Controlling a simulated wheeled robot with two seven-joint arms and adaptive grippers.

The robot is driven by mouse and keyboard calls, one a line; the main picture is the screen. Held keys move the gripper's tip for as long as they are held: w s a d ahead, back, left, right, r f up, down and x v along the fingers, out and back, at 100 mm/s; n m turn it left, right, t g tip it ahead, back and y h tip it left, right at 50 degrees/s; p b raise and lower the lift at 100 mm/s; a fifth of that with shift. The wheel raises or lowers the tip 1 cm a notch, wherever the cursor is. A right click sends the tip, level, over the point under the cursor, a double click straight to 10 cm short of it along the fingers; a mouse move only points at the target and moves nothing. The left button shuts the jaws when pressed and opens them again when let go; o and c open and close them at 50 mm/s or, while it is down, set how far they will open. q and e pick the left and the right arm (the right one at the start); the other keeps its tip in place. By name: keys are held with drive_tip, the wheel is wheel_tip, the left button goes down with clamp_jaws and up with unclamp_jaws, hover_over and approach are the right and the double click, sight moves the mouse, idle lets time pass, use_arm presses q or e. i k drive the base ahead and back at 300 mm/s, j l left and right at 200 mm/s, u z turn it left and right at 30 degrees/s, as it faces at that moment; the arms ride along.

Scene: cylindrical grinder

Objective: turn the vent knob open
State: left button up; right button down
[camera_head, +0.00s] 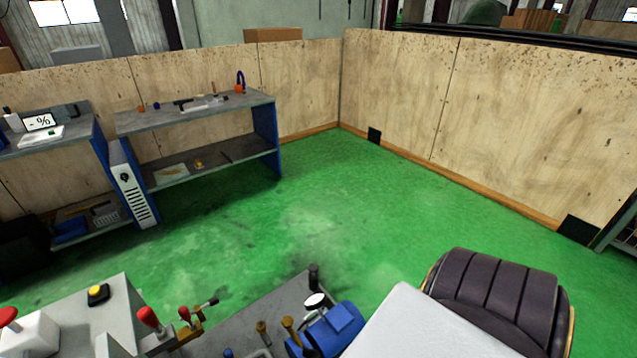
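A machine with several knobs and levers runs along the bottom edge, cut off by the frame. Red-knobbed levers (149,318) stand at the lower left, beside a lever with a dark tip (210,302). A red mushroom knob (8,316) sits on a white box at the far left. Brass-coloured fittings (289,324) and a round white-faced gauge (315,301) stand next to a blue motor-like unit (335,328). I cannot tell which part is the vent knob, or whether it shows. Neither of my grippers is in view.
A dark ridged cover (497,298) and a pale panel (415,325) fill the lower right. A yellow button (97,294) sits on a grey surface. A workbench (150,121) with tools stands against the wooden wall (390,90). The green floor (335,205) between is clear.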

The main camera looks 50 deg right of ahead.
sight(288, 321)
drive_tip(key=z, duration=1.3)
